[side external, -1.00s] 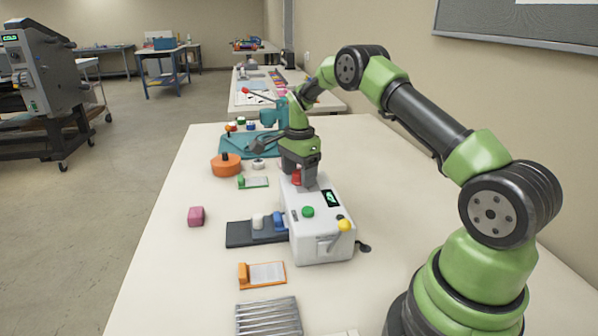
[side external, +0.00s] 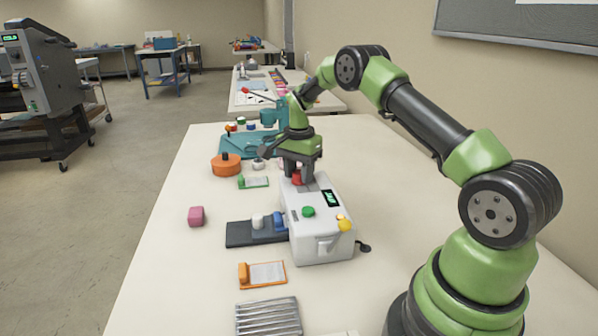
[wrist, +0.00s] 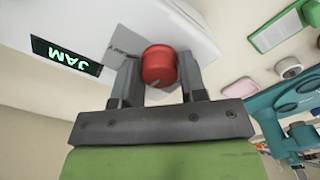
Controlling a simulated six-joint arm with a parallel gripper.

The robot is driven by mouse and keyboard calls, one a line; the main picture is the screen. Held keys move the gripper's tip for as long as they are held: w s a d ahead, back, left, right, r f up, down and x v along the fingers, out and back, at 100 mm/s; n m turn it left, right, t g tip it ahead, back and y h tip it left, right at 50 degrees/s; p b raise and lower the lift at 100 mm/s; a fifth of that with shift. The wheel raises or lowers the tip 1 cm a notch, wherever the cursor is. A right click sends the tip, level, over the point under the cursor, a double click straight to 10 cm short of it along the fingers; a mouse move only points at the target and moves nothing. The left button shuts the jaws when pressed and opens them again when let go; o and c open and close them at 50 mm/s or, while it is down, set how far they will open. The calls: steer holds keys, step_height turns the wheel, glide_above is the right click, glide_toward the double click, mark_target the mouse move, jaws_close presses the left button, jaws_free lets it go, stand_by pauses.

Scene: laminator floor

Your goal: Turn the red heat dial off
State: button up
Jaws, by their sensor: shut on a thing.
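The red heat dial (side external: 297,179) sits on top of the white machine (side external: 322,245), at its far end. In the wrist view the dial (wrist: 159,62) is a round red knob with a small pale mark near its lower edge. My gripper (side external: 304,178) points down over the dial, and its two fingers stand on either side of it. In the wrist view my gripper (wrist: 160,75) is shut on the dial. The machine's dark display (side external: 332,198) shows green text, which reads JAM in the wrist view (wrist: 66,56).
The machine also carries a green button (side external: 308,211), a yellow knob (side external: 344,225) and a front lever (side external: 328,241). Blue and white pieces stand on the dark tray (side external: 240,238) to its left. A pink block (side external: 196,216) lies farther left, with clear table around it.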

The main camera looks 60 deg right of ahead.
mark_target(299, 172)
steer(key=n, duration=0.6)
steer(key=shift+n, duration=0.3)
steer(key=n, duration=0.6)
steer(key=shift+n, duration=0.3)
steer(key=o, duration=0.9)
steer(key=shift+r, duration=0.1)
step_height(299, 172, up, 10)
steer(key=shift+f, duration=0.1)
